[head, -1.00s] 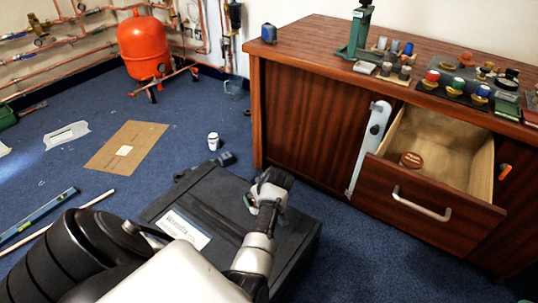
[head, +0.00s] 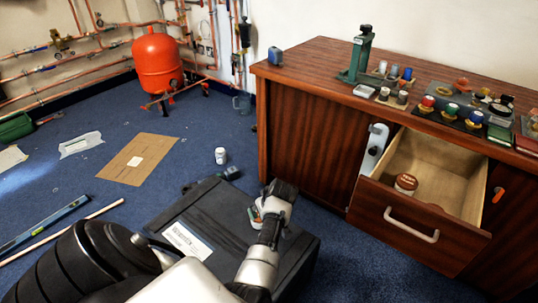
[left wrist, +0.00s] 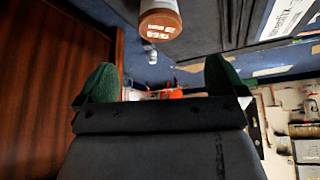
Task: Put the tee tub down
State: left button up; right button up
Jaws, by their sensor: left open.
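A brown tub with white lettering (left wrist: 160,22) shows at the top of the left wrist view, which is upside down. It lies past the open green fingertips and apart from them. I cannot tell what it rests on. My left gripper (left wrist: 160,76) is open with nothing between its fingers. In the head view my left gripper (head: 262,207) is over the dark toolbox, with a small pale and reddish patch beside it, too hidden to name. A brown-and-white tub (head: 405,184) also stands in the open drawer. My right gripper is out of view.
The black toolbox (head: 195,208) sits on the blue floor beside the wooden cabinet (head: 312,125). The drawer (head: 385,220) is pulled out. Fittings and a green stand (head: 359,62) crowd the cabinet top. A white bottle (head: 220,155) stands on the floor.

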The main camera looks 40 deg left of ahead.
pick_arm(q)
jog(key=s+d+r+m+t+h, duration=0.3)
jog(key=s+d+r+m+t, duration=0.1)
jog(key=d, duration=0.5)
jog(key=s+d+r+m+t+h, duration=0.2)
jog(key=s+d+r+m+t, duration=0.1)
jog(key=s+d+r+m, duration=0.2)
jog(key=s+d+r+m+t+h, duration=0.3)
jog(key=d+r+m, duration=0.5)
jog(key=d, duration=0.5)
jog(key=shift+s+r+t+h, duration=0.3)
jog(key=shift+s+r+t, duration=0.5)
jog(key=shift+s+r, duration=0.1)
jog(key=shift+f, duration=0.1)
